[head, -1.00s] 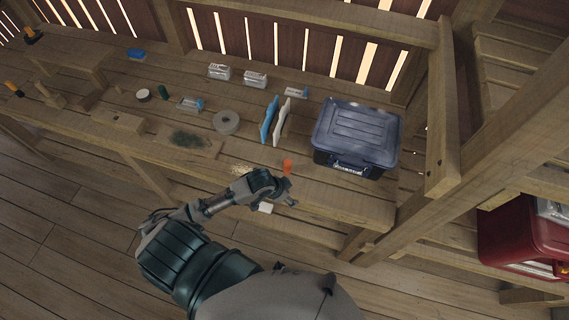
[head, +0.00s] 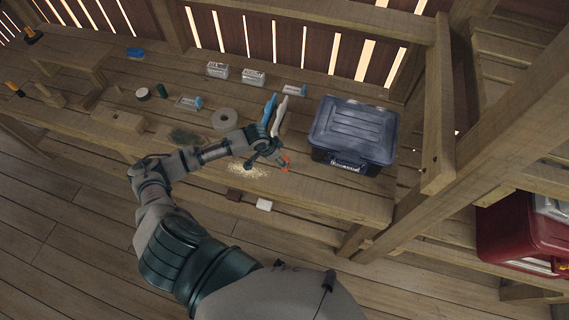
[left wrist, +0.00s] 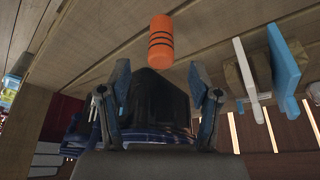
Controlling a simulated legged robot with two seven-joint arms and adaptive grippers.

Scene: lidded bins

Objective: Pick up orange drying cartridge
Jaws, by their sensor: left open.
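The orange drying cartridge (head: 286,164) is on the wooden workbench, left of the blue lidded bin and partly hidden by my gripper in the head view. In the left wrist view the cartridge (left wrist: 161,43) is a cylinder with dark bands, lying just beyond the fingertips and roughly between them. My left gripper (head: 271,160) is close above the bench beside the cartridge. In the wrist view its two fingers (left wrist: 160,76) are spread wide with nothing held between them. Contact with the cartridge is not visible. My right gripper is not in view.
The blue bin (head: 353,131) stands shut to the right. Blue (head: 268,110) and white (head: 280,117) panels stand upright behind the gripper. A grey roll (head: 225,120) and clear boxes (head: 253,78) lie farther back. Pale shavings (head: 246,170) lie near the front edge.

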